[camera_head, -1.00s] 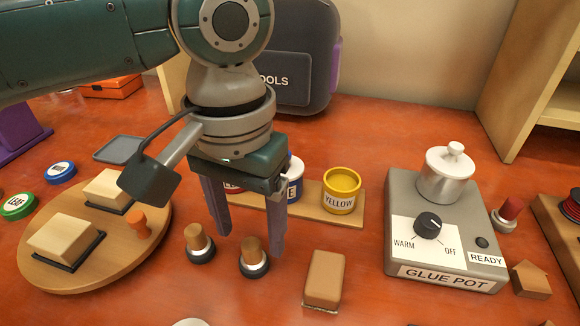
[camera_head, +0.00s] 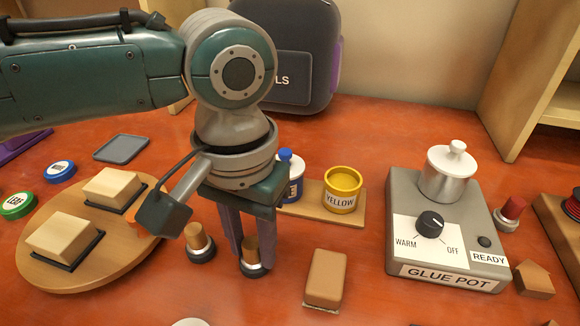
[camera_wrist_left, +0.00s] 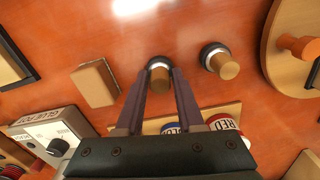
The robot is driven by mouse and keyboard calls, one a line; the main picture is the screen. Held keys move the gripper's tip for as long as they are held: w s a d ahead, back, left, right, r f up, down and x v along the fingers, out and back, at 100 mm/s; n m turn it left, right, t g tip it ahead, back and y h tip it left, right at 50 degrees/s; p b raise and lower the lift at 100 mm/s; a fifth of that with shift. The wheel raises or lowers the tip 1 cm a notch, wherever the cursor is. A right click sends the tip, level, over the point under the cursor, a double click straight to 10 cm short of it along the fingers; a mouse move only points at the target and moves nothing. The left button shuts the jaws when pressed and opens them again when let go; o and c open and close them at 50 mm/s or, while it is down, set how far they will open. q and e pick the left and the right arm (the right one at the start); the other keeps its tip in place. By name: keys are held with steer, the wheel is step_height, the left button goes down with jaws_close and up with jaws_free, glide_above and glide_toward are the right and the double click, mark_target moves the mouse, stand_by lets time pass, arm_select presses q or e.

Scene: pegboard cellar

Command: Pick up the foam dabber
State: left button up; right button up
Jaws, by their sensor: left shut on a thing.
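A foam dabber with a brown wooden handle, a pale collar and a dark round base (camera_head: 250,243) stands upright on the red-orange bench. It also shows in the left wrist view (camera_wrist_left: 158,64). My left gripper (camera_head: 251,258) points down and is shut on this dabber, one finger on each side; its fingers also show in the left wrist view (camera_wrist_left: 159,76). The dabber's base appears to be on the bench. A second, similar dabber (camera_head: 198,240) stands just left of it, apart from the fingers, and shows in the left wrist view (camera_wrist_left: 222,64). My right gripper is not in view.
A brown block (camera_head: 326,278) lies close on the right. Behind stand paint pots, including a yellow one (camera_head: 341,190), on a wooden strip (camera_head: 318,213). A round wooden board (camera_head: 85,275) with stamp blocks is left; the glue pot unit (camera_head: 405,215) is right.

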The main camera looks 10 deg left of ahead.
mark_target(251, 243)
arm_select(q)
jaws_close()
arm_select(e)
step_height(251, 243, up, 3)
steer(key=p, duration=0.2)
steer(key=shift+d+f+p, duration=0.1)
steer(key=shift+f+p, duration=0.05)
steer(key=shift+p, duration=0.2)
arm_select(q)
step_height(251, 243, up, 20)
steer(key=shift+o, duration=1)
jaws_free()
jaws_close()
